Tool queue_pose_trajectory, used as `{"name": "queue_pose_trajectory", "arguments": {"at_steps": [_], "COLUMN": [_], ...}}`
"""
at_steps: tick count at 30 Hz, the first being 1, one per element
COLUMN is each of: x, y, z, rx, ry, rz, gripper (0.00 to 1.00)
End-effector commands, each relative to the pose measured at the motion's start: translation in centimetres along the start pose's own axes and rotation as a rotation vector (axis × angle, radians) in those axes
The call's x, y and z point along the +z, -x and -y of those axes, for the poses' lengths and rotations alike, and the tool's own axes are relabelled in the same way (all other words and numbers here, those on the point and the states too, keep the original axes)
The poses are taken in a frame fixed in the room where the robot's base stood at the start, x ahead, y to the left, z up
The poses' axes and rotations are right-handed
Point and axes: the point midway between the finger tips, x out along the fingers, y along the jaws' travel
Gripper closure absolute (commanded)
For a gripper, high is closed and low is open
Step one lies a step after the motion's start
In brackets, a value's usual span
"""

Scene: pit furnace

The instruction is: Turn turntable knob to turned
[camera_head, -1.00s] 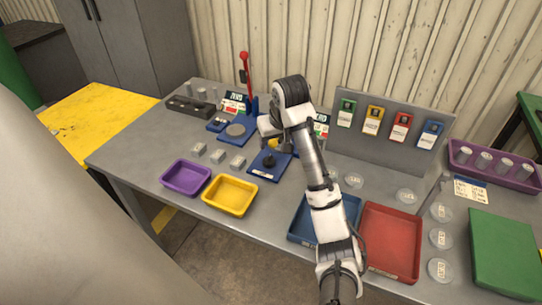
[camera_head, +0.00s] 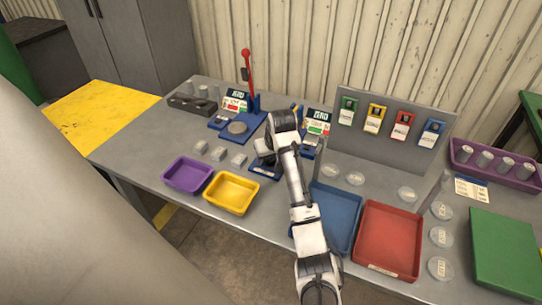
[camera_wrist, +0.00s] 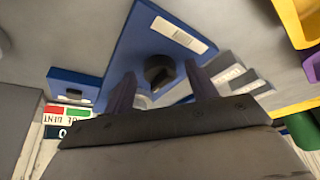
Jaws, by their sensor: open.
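The turntable knob (camera_wrist: 159,71) is a black round knob on a blue base plate (camera_wrist: 148,32) with a white label. In the wrist view my gripper (camera_wrist: 160,68) is open, with one dark finger on each side of the knob. I cannot tell whether the fingers touch it. In the head view my gripper (camera_head: 266,157) is low over the blue base plate (camera_head: 262,173), and my arm hides most of the knob. Part of the knob's lower side is hidden in the wrist view.
A blue press with a red lever (camera_head: 246,62) stands behind left. Small grey blocks (camera_head: 219,153) lie left of the plate. Purple (camera_head: 187,175) and yellow (camera_head: 231,193) trays stand in front. Blue (camera_head: 337,215) and red (camera_head: 388,240) trays lie to the right. A sign (camera_head: 317,122) stands behind.

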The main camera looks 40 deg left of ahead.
Motion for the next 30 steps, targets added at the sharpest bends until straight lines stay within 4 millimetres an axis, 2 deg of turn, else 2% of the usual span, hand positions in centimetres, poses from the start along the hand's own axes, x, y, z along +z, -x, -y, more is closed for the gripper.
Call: {"name": "queue_pose_trajectory", "arguments": {"at_steps": [3, 13, 22, 30], "x": [0.01, 0.01, 0.00, 0.00], "y": [0.00, 0.03, 0.04, 0.01], "z": [0.00, 0.00, 0.11, 0.34], "rx": [0.000, -0.001, 0.013, 0.075], "ry": [0.000, -0.001, -0.036, -0.185], "rz": [0.000, 0.000, 0.001, 0.001], "gripper": [0.46, 0.88, 0.88, 0.88]}}
